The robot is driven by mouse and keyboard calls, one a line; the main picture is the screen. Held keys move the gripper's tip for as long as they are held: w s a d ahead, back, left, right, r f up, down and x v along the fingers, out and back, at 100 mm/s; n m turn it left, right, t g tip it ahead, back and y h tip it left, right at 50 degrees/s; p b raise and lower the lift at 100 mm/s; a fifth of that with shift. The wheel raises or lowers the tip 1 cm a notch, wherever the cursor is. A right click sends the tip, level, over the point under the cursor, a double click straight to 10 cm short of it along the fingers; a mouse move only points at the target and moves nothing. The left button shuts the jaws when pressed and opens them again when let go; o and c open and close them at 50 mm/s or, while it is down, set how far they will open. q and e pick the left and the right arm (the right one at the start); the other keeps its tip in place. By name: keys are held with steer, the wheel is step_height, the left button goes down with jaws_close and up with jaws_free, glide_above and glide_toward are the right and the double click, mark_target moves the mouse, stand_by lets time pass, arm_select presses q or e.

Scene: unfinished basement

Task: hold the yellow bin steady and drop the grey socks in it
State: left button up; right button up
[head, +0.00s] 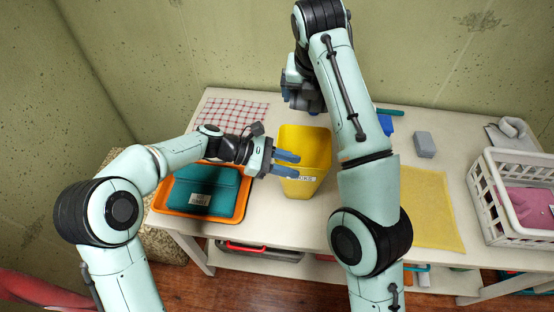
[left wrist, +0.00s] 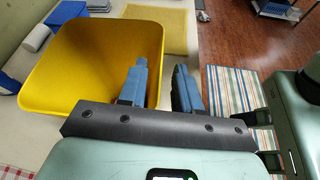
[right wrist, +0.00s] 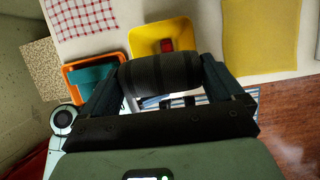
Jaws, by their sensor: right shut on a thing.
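The yellow bin (head: 306,146) stands on the white table, mouth up; it also shows in the left wrist view (left wrist: 85,60) and the right wrist view (right wrist: 186,33). My left gripper (head: 287,164) is open at the bin's near side. In the left wrist view (left wrist: 160,80) its fingers are apart, one over the bin's mouth and one outside; I cannot tell whether they touch the wall. My right gripper (right wrist: 163,70) is shut on the dark grey, ribbed, rolled socks (right wrist: 160,76).
An orange tray (head: 160,207) with a teal folded item (head: 205,185) is left of the bin. A yellow cloth (head: 432,210), grey block (head: 424,145) and white basket (head: 484,200) are to the right. A checked cloth (head: 235,113) lies behind. A small red thing (right wrist: 167,45) shows inside the bin.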

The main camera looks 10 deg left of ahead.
arm_select(q)
steer(key=shift+d, duration=0.1)
jaws_close()
stand_by(1.0)
arm_select(e)
steer(key=shift+w+d+f, duration=0.15)
steer(key=shift+w+f, duration=0.05)
steer(key=shift+f, duration=0.25)
step_height(320, 180, down, 14)
steer(key=d, duration=0.1)
steer(key=shift+w+d, duration=0.2)
steer(key=shift+d, duration=0.05)
steer(key=shift+r, duration=0.1)
